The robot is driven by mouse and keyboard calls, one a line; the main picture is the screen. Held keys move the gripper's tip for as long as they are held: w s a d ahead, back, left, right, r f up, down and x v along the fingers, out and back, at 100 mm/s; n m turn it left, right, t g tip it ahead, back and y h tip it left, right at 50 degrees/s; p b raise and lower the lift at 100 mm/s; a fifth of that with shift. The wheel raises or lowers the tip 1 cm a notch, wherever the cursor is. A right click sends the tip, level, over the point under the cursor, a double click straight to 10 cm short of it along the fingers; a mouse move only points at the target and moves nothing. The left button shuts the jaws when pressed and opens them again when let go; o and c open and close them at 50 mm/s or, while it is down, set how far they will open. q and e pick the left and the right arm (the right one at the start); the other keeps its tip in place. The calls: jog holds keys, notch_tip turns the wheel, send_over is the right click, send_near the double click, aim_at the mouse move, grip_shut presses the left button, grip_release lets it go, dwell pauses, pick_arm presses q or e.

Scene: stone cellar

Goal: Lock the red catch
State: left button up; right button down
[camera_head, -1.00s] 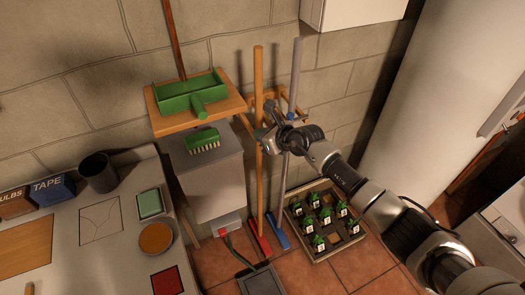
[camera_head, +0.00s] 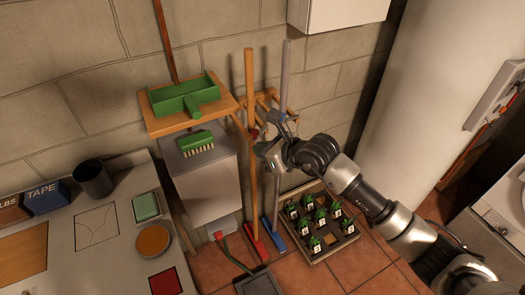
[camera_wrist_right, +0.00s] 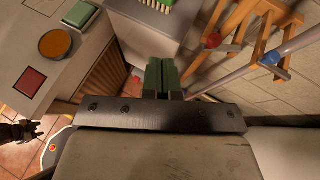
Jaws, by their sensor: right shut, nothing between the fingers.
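The red catch (camera_head: 254,134) is a small red piece on the wooden rack, at the wooden pole (camera_head: 250,90). In the right wrist view the red catch (camera_wrist_right: 213,40) shows above and right of my fingers. My right gripper (camera_head: 268,150) is shut and empty, just below and right of the catch in the head view. In the wrist view its two green-grey fingers (camera_wrist_right: 162,76) lie side by side, apart from the catch. Whether the catch is locked cannot be told. A dark shape (camera_wrist_right: 20,132) at the left edge looks like my left gripper; its jaws are unclear.
A blue catch (camera_wrist_right: 271,58) is beside the grey pole (camera_head: 284,80). The wooden rack (camera_head: 267,103) is on the wall. A shelf with a green dustpan (camera_head: 185,98) is left of it. A plant tray (camera_head: 347,242) stands on the floor; a worktop (camera_head: 60,255) is at left.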

pick_arm(q)
jog(key=shift+s, duration=0.3)
